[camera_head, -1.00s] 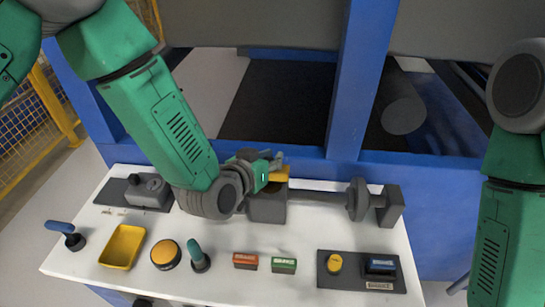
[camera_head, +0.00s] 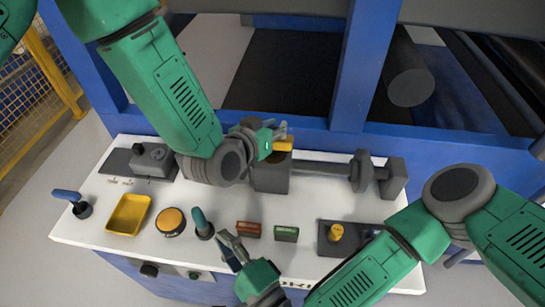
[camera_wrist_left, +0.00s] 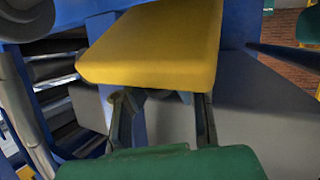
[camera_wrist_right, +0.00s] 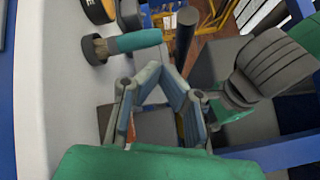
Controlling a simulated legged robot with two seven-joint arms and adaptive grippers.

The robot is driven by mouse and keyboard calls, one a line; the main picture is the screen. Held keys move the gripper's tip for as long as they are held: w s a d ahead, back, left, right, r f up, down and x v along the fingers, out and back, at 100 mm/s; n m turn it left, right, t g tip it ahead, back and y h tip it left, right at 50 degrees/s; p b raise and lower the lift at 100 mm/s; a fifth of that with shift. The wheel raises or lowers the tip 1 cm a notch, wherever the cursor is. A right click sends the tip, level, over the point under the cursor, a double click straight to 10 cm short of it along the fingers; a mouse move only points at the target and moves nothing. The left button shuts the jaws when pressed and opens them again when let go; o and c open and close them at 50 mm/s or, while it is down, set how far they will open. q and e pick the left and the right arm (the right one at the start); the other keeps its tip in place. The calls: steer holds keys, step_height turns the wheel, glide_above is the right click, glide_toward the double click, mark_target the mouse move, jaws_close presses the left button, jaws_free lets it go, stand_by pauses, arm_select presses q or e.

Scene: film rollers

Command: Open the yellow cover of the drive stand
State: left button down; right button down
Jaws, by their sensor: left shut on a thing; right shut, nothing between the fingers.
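The yellow cover (camera_head: 284,144) sits on top of the dark grey drive stand (camera_head: 270,178) at the middle back of the white table. In the left wrist view the cover (camera_wrist_left: 155,50) is large and close, just beyond the fingers. My left gripper (camera_head: 281,133) is at the cover's edge and shut on it; the exact contact is partly hidden. The left fingers also show in the left wrist view (camera_wrist_left: 160,105). My right gripper (camera_head: 228,240) is shut and empty, low over the table front, near the teal-handled lever (camera_head: 202,224).
A horizontal grey shaft with a disc (camera_head: 361,171) runs right from the stand. A yellow tray (camera_head: 128,214), a yellow round button (camera_head: 171,221), a red block (camera_head: 248,229), a green block (camera_head: 286,233) and a blue lever (camera_head: 70,197) are on the table. Blue machine posts (camera_head: 366,60) rise behind.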

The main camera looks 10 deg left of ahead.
arm_select(q)
steer(key=shift+w+a+r, duration=0.2)
steer(key=shift+w+r, duration=0.05)
steer(key=shift+r, duration=0.05)
arm_select(e)
steer(key=w+d+r+m+t+h, duration=0.15)
steer(key=w+m+t+h, duration=0.3)
steer(key=m, duration=0.55)
steer(key=m+t+h, duration=0.3)
steer(key=m+h, duration=0.6)
steer(key=m, duration=0.4)
glide_toward(272, 167)
step_height(272, 167, up, 3)
steer(key=x, duration=1)
